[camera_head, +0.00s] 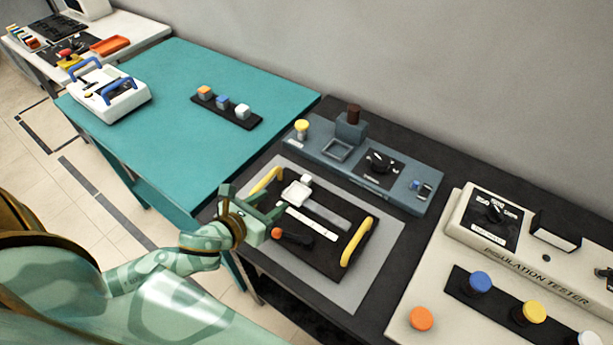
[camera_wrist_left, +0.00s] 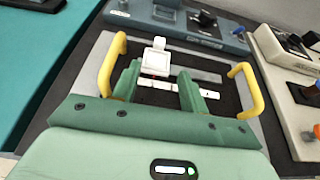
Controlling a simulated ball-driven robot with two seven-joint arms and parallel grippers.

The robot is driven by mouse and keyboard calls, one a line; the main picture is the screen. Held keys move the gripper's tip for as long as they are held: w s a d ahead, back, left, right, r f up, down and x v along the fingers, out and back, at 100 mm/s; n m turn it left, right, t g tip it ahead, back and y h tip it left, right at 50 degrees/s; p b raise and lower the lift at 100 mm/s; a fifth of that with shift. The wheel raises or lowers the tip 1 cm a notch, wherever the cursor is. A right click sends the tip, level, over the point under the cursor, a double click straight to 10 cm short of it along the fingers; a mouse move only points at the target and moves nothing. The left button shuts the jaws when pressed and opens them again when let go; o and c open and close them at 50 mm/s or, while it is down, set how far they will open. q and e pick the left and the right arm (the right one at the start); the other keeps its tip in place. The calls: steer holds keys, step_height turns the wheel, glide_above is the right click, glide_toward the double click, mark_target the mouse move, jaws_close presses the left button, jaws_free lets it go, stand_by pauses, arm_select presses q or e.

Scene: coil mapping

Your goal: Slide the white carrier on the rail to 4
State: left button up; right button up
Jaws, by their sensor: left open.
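The white carrier (camera_head: 297,192) sits at the left end of the grey rail (camera_head: 330,212), on a black board with two yellow handles. It also shows in the left wrist view (camera_wrist_left: 156,60), just beyond my fingers and left of the middle between them. A white scale strip (camera_head: 306,222) runs along the near side of the rail; its marks are too small to read. My left gripper (camera_head: 264,204) is open and empty, at the near left of the board, apart from the carrier. Its green fingers frame the strip in the left wrist view (camera_wrist_left: 159,88). My right gripper is not in view.
Yellow handles (camera_head: 357,242) stand at both ends of the board, close to the rail. A black lever with an orange knob (camera_head: 277,233) lies in front. A blue-grey console (camera_head: 410,185) stands behind, and the insulation tester (camera_head: 530,262) is at right. The teal table (camera_head: 180,150) is mostly clear.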

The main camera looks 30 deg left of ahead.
arm_select(q)
glide_toward(304, 180)
steer(key=b+x, duration=0.3)
steer(key=x, duration=0.6)
steer(key=shift+w+f, duration=0.15)
steer(key=shift+w, duration=0.1)
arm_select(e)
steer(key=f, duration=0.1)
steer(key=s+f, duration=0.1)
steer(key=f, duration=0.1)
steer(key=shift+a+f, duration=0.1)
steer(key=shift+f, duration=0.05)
